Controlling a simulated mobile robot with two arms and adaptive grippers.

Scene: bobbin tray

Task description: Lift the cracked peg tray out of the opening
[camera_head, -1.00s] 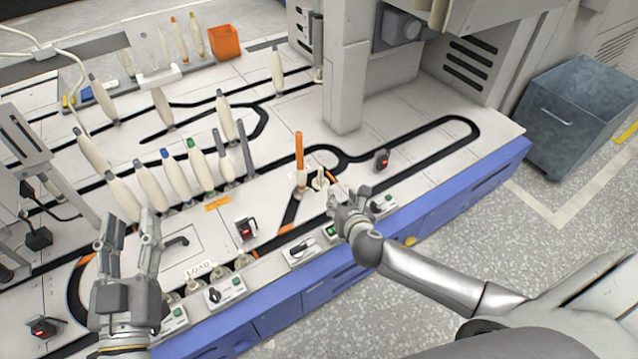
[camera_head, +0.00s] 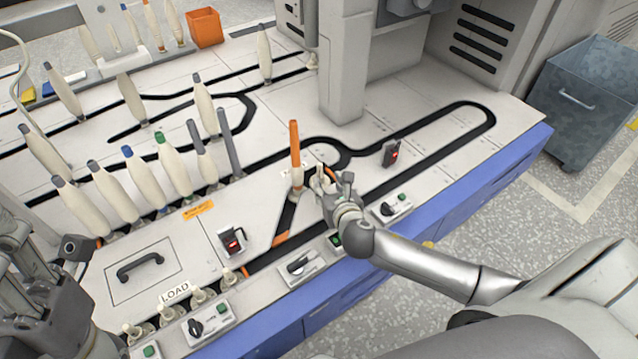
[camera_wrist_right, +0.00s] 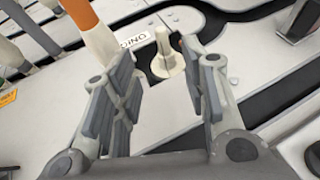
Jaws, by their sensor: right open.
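A small cream peg tray (camera_wrist_right: 167,62) with a round base and an upright peg stands in the black track, just beyond and between my right gripper's fingertips (camera_wrist_right: 163,82) in the right wrist view. It looks upright; I cannot make out a crack. In the head view my right gripper (camera_head: 328,186) largely covers it. The right gripper is open, with a gap between its fingers and the peg. An orange tube (camera_head: 295,146) stands upright on another peg tray just left of it. My left gripper (camera_head: 30,275) is at the lower left edge, partly cut off; its jaw state is unclear.
Several cream bobbins (camera_head: 172,165) stand in tracks to the left. A black sensor box (camera_head: 391,154) with a red light stands right of the gripper, another (camera_head: 232,242) at lower left. A white pillar (camera_head: 343,70) rises behind. Switch boxes (camera_head: 391,207) line the front edge.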

